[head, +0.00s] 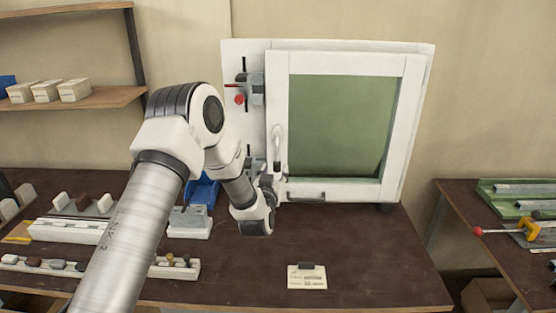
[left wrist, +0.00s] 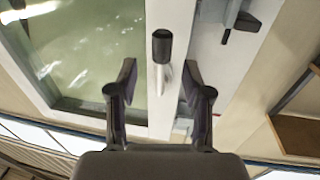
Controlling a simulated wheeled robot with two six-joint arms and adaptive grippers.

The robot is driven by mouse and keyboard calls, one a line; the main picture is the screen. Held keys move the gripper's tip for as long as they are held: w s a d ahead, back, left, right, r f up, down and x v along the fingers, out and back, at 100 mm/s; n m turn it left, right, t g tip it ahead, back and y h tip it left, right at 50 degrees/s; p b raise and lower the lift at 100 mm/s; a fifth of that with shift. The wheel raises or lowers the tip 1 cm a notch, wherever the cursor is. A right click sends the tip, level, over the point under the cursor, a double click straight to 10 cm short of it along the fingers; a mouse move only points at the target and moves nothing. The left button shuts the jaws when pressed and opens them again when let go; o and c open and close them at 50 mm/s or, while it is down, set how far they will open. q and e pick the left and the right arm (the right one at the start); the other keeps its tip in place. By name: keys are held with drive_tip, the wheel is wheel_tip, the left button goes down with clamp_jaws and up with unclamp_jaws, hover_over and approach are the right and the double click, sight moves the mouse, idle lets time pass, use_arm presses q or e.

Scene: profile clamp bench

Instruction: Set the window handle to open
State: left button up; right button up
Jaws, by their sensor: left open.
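The window (head: 345,130) stands upright at the back of the bench, with a white frame and green pane. Its white handle (head: 277,142) sits on the left sash stile and points down, ending in a dark grip. In the left wrist view the handle's dark grip (left wrist: 162,46) and pale stem show in front of the stile. My left gripper (left wrist: 158,76) is open, with one finger on each side of the handle's line, and is not closed on it. In the head view my left gripper (head: 274,181) is at the handle's lower end, partly hidden by my arm.
A toggle clamp with a red knob (head: 239,99) is on the frame's left side. A small label card (head: 307,277) lies on the bench (head: 370,260), whose right front is clear. White blocks and a blue bin (head: 203,190) stand left. A side table (head: 480,230) holds tools.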

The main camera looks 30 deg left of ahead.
sight(276, 167)
use_arm(q)
drive_tip(key=w, duration=0.1)
drive_tip(key=w+a+f, duration=0.1)
drive_tip(key=w, duration=0.1)
drive_tip(key=w+a+p, duration=0.1)
drive_tip(key=w, duration=0.1)
drive_tip(key=shift+w+a+f, duration=0.1)
drive_tip(key=shift+a+f, duration=0.1)
drive_tip(key=shift+a, duration=0.05)
drive_tip(key=shift+s+d+r, duration=0.15)
drive_tip(key=shift+s+r, duration=0.15)
drive_tip(key=shift+s+d+r, duration=0.1)
drive_tip(key=shift+s+r, duration=0.05)
drive_tip(key=shift+s, duration=0.05)
drive_tip(key=c, duration=0.6)
clamp_jaws()
use_arm(e)
drive_tip(key=shift+w+a+r, duration=0.1)
drive_tip(key=shift+w+r, duration=0.1)
drive_tip(key=shift+r, duration=0.5)
